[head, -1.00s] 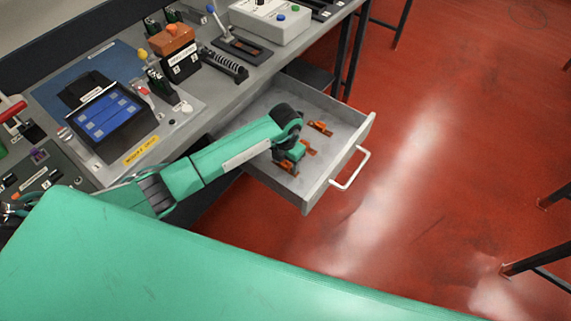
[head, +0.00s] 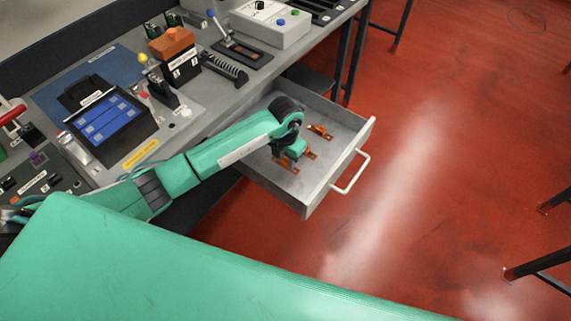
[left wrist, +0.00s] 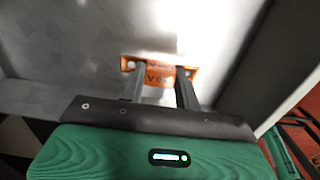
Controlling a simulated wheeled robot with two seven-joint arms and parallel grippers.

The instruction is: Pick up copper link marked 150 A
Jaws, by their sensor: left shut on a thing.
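The open grey drawer (head: 340,173) holds orange copper links. One link (head: 319,131) lies toward the back right, another (head: 312,154) lies beside my gripper, and a third (head: 284,165) is at my fingertips. My left gripper (head: 291,158) reaches down into the drawer. In the left wrist view, my left gripper (left wrist: 160,68) is shut on a copper link (left wrist: 158,80), whose ends stick out past both fingers. Its label is partly hidden; only an "A" can be made out, so I cannot read the rating. My right gripper is not in view.
The drawer's front wall with a white handle (head: 352,172) stands to the right of my gripper. The bench above carries a blue-screened device (head: 105,120), an orange-topped block (head: 172,43) and a white box (head: 268,22). Red floor beyond the drawer is clear.

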